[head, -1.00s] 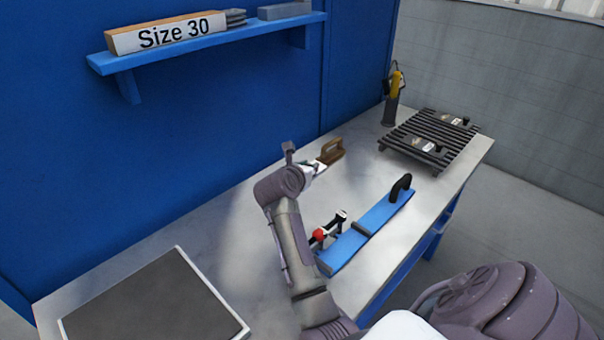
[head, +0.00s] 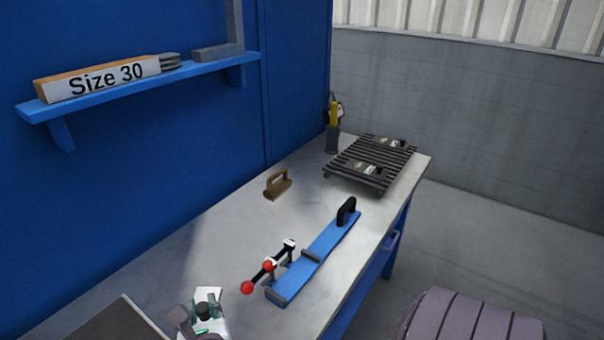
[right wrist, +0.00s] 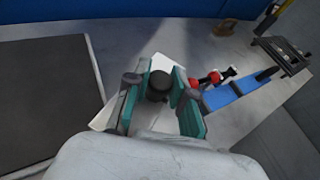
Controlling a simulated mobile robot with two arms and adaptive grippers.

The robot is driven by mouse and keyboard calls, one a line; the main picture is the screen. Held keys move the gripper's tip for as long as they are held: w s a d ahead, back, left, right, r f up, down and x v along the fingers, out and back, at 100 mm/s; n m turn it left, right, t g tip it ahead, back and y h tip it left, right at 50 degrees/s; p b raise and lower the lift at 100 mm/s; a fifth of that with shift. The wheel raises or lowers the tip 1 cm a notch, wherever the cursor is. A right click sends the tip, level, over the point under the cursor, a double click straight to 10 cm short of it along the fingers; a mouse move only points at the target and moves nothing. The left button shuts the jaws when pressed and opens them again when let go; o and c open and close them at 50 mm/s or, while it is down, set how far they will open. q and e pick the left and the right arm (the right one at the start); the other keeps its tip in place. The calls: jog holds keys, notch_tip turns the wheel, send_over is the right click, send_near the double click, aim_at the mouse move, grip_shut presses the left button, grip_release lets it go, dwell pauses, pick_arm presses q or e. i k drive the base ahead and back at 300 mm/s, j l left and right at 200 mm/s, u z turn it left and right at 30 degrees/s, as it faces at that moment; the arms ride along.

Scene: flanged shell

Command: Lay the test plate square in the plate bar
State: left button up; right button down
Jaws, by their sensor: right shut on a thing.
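My right gripper (head: 207,314) is low in the head view, near the bottom edge, with its teal pads shut on the black knob of a pale plate. The test plate (head: 208,294) shows as a white patch beyond the gripper; the rest is hidden. In the right wrist view the knob (right wrist: 158,84) sits between the pads, with a white part of the plate at the left. The blue plate bar (head: 325,243) lies up and right of my gripper, apart from it, with grey ledges and a black handle at its far end. My left gripper is not in view.
A toggle clamp with red knobs (head: 268,266) stands along the bar's left side. A dark slab (head: 113,324) is at bottom left.

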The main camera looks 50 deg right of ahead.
aim_at(293, 277)
jog(key=k+z, duration=0.35)
jog(key=k+l+z, duration=0.1)
jog(key=z, duration=0.25)
jog(key=i+l+z, duration=0.2)
jog(key=z, duration=0.15)
jog(key=i+z, duration=0.3)
jog(key=i+l, duration=0.05)
jog(key=i, duration=0.05)
